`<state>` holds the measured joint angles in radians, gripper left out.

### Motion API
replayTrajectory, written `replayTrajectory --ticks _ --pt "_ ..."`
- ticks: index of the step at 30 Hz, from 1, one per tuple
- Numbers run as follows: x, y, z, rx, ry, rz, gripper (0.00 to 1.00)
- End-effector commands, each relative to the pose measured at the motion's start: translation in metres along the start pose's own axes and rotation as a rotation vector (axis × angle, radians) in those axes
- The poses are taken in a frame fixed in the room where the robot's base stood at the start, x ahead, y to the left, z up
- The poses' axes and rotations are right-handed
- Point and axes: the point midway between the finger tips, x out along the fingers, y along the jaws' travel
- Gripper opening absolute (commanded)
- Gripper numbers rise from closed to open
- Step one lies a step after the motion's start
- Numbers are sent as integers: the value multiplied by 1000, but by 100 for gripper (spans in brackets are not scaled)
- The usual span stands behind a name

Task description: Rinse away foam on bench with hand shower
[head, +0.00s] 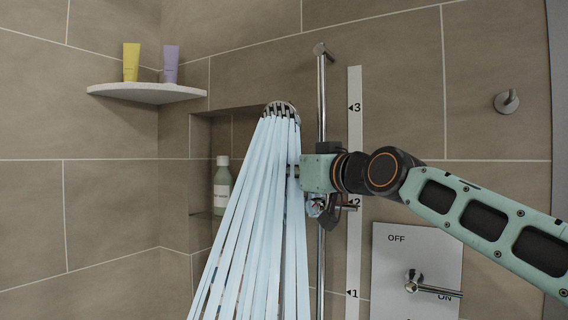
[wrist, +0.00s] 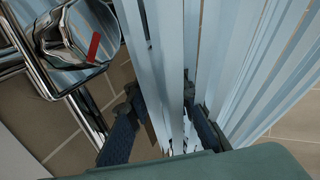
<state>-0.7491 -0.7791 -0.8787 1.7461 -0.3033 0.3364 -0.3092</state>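The hand shower (head: 282,108) is high beside the chrome rail in the head view, its head facing down. Pale blue water streams pour from it down and to the left. My gripper (head: 294,171) is below the shower head, left of the rail, partly behind the streams. In the wrist view its two dark fingers (wrist: 162,100) stand apart. Streams cross the gap and hide most of the handle, so I cannot tell whether they grip it. The chrome rail holder (head: 318,206) is just below my gripper; chrome fittings (wrist: 75,40) also show upper left in the wrist view. Bench and foam are out of view.
The valve lever (head: 415,283) on the white plate points right, near ON. A corner shelf (head: 150,97) holds a yellow tube (head: 131,62) and a purple tube (head: 170,64). A bottle (head: 222,185) stands in the wall niche. A numbered strip (head: 354,130) runs beside the rail (head: 321,100).

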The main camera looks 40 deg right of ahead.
Motion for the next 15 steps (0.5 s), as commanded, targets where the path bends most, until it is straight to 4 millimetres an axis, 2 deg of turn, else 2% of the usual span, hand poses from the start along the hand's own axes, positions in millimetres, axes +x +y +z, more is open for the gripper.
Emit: replayTrajectory --ticks 3,15 --pt "0 0 0 0 0 0 0" --pt "0 0 -2 0 3 0 0"
